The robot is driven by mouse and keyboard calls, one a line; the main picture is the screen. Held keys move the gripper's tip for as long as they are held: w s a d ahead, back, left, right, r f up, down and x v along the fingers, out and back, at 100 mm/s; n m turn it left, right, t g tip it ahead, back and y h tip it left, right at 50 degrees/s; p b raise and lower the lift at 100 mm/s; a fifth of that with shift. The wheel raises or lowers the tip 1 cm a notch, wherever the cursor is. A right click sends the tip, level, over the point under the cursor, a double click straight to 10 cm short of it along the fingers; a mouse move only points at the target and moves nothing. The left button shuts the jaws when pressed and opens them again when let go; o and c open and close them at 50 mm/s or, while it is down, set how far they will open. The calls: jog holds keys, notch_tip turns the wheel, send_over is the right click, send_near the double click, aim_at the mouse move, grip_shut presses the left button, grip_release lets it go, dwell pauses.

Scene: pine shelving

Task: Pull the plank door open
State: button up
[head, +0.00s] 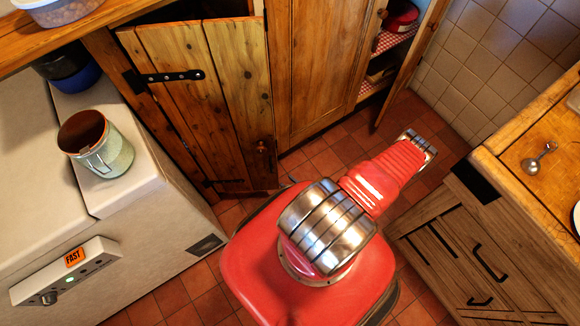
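The plank door (213,85) is in the upper left of the head view, made of upright pine boards with a black strap hinge on its left side. A small round wooden knob (262,147) is near its lower right edge. The door stands ajar, with a dark gap showing above its top edge. My red arm reaches toward the upper right, away from the door, and ends in view at a ribbed metal joint. I see no gripper fingers, and nothing of mine touches the door.
A cream appliance (150,185) with a green mug (103,146) on top stands left of the door. A framed pine panel (314,65) adjoins it on the right, then an open cupboard with red checked shelves (395,38). Tiled floor (325,160) shows between.

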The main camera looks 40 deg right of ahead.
jog(key=shift+s+a, duration=0.1)
jog(key=shift+a, duration=0.3)
jog(key=shift+c, duration=1.1)
jog(key=shift+d+r+n, duration=0.25)
jog(key=shift+d+n, duration=0.05)
jog(key=shift+d, duration=0.05)
jog(key=shift+c, duration=0.7)
jog(key=d+r+n, duration=0.1)
jog(key=d+r+n+y, duration=0.1)
jog(key=d, duration=0.1)
jog(key=d+r+n, duration=0.1)
jog(key=shift+w+d+r+n+y, duration=0.1)
jog(key=shift+w+d+n+y, duration=0.2)
jog(key=shift+w+n, duration=0.1)
grip_shut()
jog(key=w+d+r+n+g+y, duration=0.1)
jog(key=w+d+r+n+y, duration=0.1)
jog(key=r+n, duration=0.4)
jog(key=w+d+r+n+y, duration=0.2)
jog(key=d+r+n, duration=0.3)
jog(key=r+n, duration=0.1)
jog(key=w+d+r+n+g+y, duration=0.1)
jog(key=w+d+r+n+y, duration=0.1)
jog(key=r+n, duration=0.5)
jog(key=shift+d+r+g+y, duration=0.3)
jog(key=shift+d+y, duration=0.2)
jog(key=shift+d, duration=0.15)
